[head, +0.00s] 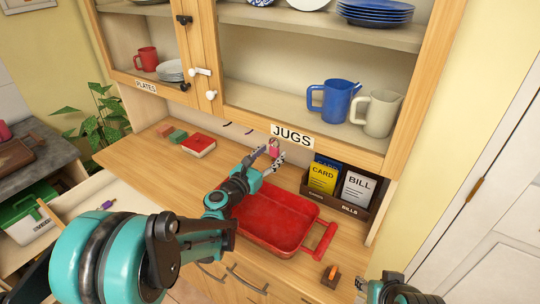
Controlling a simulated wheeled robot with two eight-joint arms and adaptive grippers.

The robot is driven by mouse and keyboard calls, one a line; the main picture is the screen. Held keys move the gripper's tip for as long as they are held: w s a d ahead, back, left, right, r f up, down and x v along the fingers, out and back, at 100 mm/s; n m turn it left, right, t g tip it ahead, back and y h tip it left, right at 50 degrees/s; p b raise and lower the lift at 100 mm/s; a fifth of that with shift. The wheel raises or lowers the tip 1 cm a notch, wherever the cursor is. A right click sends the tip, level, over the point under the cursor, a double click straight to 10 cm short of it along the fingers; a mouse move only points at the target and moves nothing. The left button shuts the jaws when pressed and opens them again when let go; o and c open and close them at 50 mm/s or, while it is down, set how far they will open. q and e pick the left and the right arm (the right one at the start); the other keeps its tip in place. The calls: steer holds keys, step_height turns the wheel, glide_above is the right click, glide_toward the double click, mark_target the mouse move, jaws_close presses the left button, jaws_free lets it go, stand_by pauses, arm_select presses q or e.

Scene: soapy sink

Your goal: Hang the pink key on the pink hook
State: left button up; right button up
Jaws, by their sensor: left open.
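A small pink item (273,147), which looks like the pink key, shows just under the cabinet's lower edge, below the JUGS label. My left gripper (272,155) is open, with its fingertips close around or beside this item. Whether the item hangs on a hook or touches a finger is too small to tell. A pink hook cannot be made out separately there. Dark hooks (248,131) show under the cabinet, left of the gripper.
A red tray (327,243) lies on the wooden counter below my left gripper. A card and bill holder (335,197) stands to the right. The overhanging cabinet (310,143) limits room above.

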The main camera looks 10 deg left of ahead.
arm_select(q)
steer(key=v, duration=1.2)
steer(key=s+d+f+m+g, duration=0.2)
steer(key=s+m, duration=0.1)
steer(key=m, duration=0.3)
steer(key=s+d+f+m+g, duration=0.2)
steer(key=s+m, duration=0.2)
steer(key=m, duration=0.2)
steer(key=s+d+f+m+g+y, duration=0.1)
steer(key=s+d+f+m+g, duration=0.1)
steer(key=m, duration=0.4)
steer(key=shift+s, duration=0.65)
steer(key=s+a+f+m+g+y, duration=0.3)
steer(key=s+a+m+y, duration=0.2)
steer(key=s+m, duration=0.5)
steer(key=a+m, duration=0.1)
steer(key=m, duration=0.2)
steer(key=shift+s+a+f+m+g+y, duration=0.25)
steer(key=shift+s+a+m+g+y, duration=0.05)
steer(key=shift+s+a+y, duration=0.1)
steer(key=shift+c, duration=0.3)
